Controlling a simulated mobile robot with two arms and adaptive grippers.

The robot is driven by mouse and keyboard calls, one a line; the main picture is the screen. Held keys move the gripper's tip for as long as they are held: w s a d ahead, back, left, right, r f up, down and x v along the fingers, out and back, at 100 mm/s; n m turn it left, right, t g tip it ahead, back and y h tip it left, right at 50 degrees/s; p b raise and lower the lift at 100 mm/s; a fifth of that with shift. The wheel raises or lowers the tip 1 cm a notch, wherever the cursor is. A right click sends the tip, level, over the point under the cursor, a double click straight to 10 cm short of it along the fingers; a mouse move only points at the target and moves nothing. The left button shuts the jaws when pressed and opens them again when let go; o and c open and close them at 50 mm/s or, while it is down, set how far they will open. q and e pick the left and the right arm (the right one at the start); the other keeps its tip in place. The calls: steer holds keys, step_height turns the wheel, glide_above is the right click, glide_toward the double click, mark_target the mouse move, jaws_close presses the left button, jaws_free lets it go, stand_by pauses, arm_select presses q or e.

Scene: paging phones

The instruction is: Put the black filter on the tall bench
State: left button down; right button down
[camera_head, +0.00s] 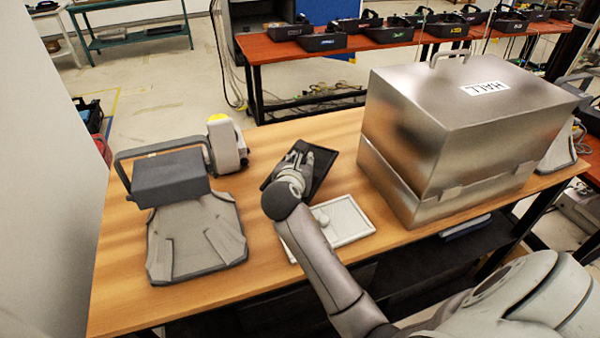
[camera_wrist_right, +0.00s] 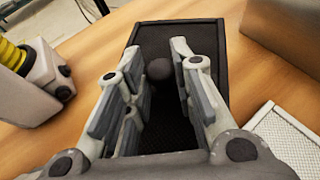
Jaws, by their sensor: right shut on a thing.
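The black filter (camera_head: 322,172) is a flat dark panel with a raised rim, on or just above the wooden table; I cannot tell which. It fills the middle of the wrist view (camera_wrist_right: 178,36), where its round dark knob (camera_wrist_right: 158,69) shows between the fingers. My right gripper (camera_head: 303,158) is over the filter and shut on its knob; the fingers also show in the wrist view (camera_wrist_right: 152,62). My left gripper is in neither view. Which table is the tall bench is not marked; a red-topped bench (camera_head: 280,52) stands at the back.
A white filter (camera_head: 352,216) lies close in front on the wooden table (camera_head: 110,300). A large metal box (camera_head: 400,170) labelled HALL stands at right. A grey device (camera_head: 170,178) and a white unit with a yellow top (camera_head: 226,145) stand at left.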

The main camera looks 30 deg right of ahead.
steer(key=shift+w+d+f, duration=0.25)
steer(key=shift+w+f, duration=0.35)
steer(key=shift+f, duration=0.25)
steer(key=shift+f+p, duration=0.3)
steer(key=shift+f, duration=1.25)
steer(key=c, duration=1.2)
jaws_free()
steer(key=shift+f, duration=0.1)
steer(key=shift+c, duration=0.2)
steer(key=b+v, duration=0.1)
steer(key=v, duration=1.1)
